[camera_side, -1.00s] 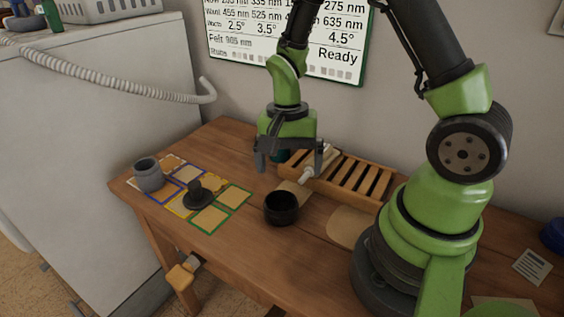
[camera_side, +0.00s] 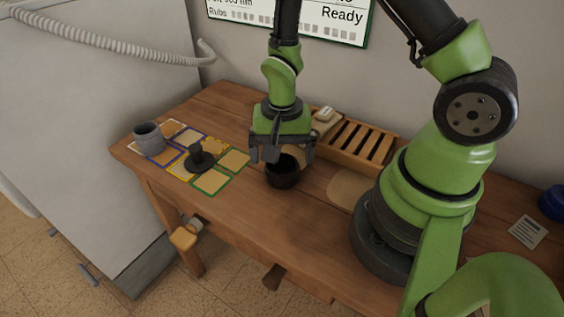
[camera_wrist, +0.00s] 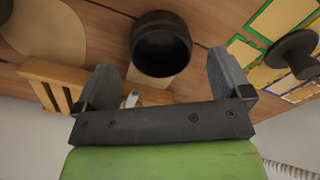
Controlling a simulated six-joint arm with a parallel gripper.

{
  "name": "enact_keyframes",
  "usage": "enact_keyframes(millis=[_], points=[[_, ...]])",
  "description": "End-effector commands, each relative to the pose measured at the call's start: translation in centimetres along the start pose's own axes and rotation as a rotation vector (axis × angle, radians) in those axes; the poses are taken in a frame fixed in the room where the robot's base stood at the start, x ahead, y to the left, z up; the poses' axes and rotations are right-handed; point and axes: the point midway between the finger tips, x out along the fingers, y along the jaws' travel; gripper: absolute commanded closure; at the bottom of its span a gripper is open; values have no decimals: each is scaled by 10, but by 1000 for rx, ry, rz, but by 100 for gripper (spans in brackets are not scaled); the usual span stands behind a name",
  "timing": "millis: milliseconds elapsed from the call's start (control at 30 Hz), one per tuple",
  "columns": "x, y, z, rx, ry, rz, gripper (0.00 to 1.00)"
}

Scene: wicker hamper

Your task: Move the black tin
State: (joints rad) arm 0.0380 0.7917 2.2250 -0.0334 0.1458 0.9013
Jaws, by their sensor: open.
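The black tin (camera_side: 283,176) is a round, open-topped cup standing upright on the wooden table. In the wrist view the black tin (camera_wrist: 161,45) shows its dark hollow mouth, just beyond the fingertips and between them. My gripper (camera_side: 281,152) hangs above the tin in the side view, its fingers hiding part of the rim. In the wrist view my gripper (camera_wrist: 165,72) is open, with its two grey fingers wide apart and nothing held between them. I cannot tell the exact height gap between fingers and tin.
Coloured-bordered cards (camera_side: 210,181) lie left of the tin, bearing a grey mug (camera_side: 149,139) and a dark knobbed disc (camera_side: 199,160). A slatted wooden rack (camera_side: 352,141) stands behind and right. A tan round mat (camera_side: 350,187) lies right of the tin.

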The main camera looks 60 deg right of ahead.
Motion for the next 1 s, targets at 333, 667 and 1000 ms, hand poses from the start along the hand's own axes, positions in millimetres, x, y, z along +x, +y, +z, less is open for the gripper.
enact_keyframes(millis=[333,667,1000], points=[[36,-1,0,1,-3,-3,4],[43,0,0,-1,2,0,4],[42,0,0,0,1,0,31]])
